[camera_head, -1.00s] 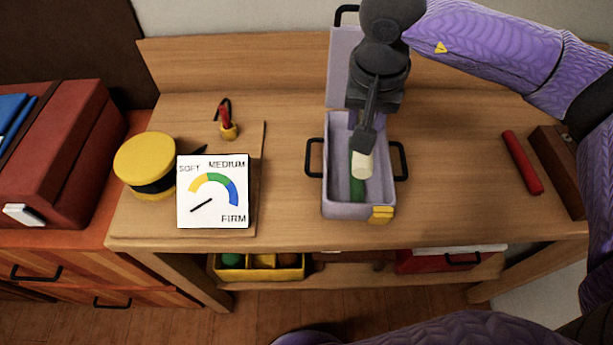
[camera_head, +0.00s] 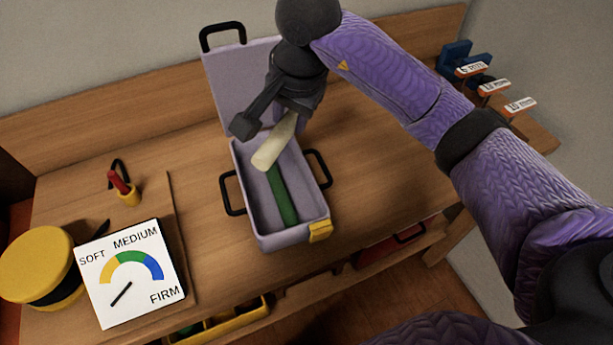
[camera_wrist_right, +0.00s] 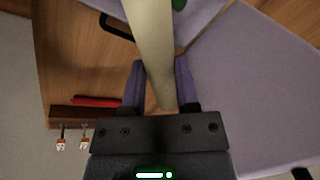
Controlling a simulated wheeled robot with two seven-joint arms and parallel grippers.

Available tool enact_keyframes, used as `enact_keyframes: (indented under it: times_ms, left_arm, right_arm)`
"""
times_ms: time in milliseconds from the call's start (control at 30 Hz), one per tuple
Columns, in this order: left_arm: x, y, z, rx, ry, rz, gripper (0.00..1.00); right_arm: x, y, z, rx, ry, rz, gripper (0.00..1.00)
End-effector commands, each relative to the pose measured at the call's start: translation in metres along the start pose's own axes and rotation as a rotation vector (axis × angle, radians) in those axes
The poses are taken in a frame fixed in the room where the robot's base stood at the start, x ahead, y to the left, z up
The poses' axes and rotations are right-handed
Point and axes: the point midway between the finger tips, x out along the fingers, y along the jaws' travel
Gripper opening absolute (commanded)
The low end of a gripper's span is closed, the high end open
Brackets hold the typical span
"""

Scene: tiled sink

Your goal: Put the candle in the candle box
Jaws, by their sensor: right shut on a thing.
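The cream candle (camera_head: 275,142) is in my right gripper (camera_head: 275,118), tilted, its free end over the back part of the candle box. The right wrist view shows the candle (camera_wrist_right: 152,45) between the two fingers (camera_wrist_right: 160,85). The candle box (camera_head: 262,238) is a lavender case with black side handles and a yellow latch, standing on the bench with its lid (camera_head: 235,85) open at the back. A green candle (camera_head: 283,195) lies inside along its length. Whether the cream candle touches the box is unclear. My left gripper is not in view.
A dial sign (camera_head: 130,275) marked soft, medium and firm and a yellow-topped round container (camera_head: 38,265) are at the left. A small yellow holder (camera_head: 130,198) stands behind the sign. A red stick (camera_wrist_right: 97,101) lies on the bench. The bench right of the box is clear.

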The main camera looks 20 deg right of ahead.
Motion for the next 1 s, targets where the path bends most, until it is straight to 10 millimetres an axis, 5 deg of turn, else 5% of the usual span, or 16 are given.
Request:
enact_keyframes:
  times_ms: [200,500,1000]
  left_arm:
    - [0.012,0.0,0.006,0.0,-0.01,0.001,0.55]
    - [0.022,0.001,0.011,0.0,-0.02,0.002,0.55]
    - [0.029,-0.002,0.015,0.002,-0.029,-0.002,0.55]
  right_arm:
    - [0.05,0.01,0.01,-0.005,-0.006,-0.005,0.0]
    - [0.095,0.021,0.015,-0.005,-0.004,-0.005,0.0]
    - [0.103,0.022,0.015,-0.006,-0.002,-0.008,0.0]
